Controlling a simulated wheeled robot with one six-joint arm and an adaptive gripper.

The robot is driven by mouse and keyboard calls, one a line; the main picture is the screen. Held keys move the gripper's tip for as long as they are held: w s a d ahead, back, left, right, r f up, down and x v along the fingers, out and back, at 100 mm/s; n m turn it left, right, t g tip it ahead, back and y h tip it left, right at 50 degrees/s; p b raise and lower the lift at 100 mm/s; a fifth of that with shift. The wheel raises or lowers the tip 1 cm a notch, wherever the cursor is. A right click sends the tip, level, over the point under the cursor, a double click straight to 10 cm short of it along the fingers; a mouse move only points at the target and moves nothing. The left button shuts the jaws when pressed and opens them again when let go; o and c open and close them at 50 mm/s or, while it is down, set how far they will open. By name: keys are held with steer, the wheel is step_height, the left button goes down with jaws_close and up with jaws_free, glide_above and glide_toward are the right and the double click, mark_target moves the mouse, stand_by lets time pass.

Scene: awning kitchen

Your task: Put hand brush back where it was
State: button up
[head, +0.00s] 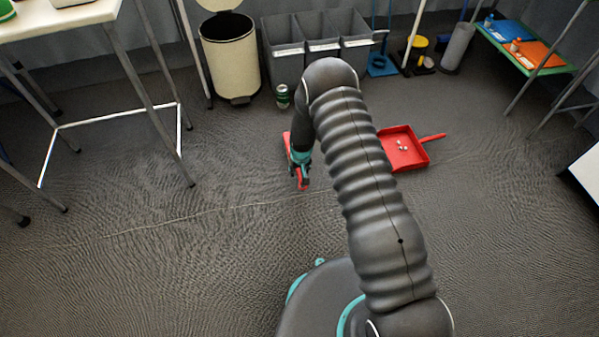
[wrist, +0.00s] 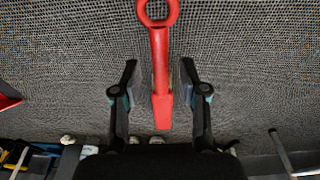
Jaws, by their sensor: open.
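The red hand brush (head: 287,139) lies on the dark floor, partly hidden behind my arm and gripper in the head view. In the wrist view its red handle (wrist: 160,65), with a ring at the end, runs between my fingers. My gripper (wrist: 159,80) is open, one finger on each side of the handle with a gap to both. In the head view my gripper (head: 300,162) points down over the handle. I cannot tell how far above the floor the fingertips are. The brush's bristles are not visible.
A red dustpan (head: 405,150) with small white bits lies right of my arm. A green can (head: 283,96) stands near a cream pedal bin (head: 230,55) and grey bins (head: 318,40). A white table (head: 60,22) is at left, a low bench (head: 525,50) at right.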

steer(key=s+d+r+t, duration=0.1)
steer(key=s+d+r, duration=0.2)
steer(key=r, duration=1.1)
steer(key=s+d+r+m, duration=0.15)
steer(key=d+r, duration=0.25)
steer(key=r, duration=1)
steer(key=s+d+r+t, duration=0.1)
steer(key=s+d+r, duration=0.25)
steer(key=r, duration=1.05)
steer(key=s+d+r, duration=0.5)
steer(key=s+r, duration=0.6)
steer(key=s, duration=0.1)
steer(key=s+d+r+m, duration=0.1)
steer(key=s, duration=0.6)
steer(key=s+d+r+t, duration=0.1)
steer(key=s+d+r, duration=0.1)
steer(key=s, duration=0.5)
steer(key=shift+s+m+t+p, duration=0.3)
steer(key=shift+m, duration=0.05)
steer(key=shift+d, duration=0.1)
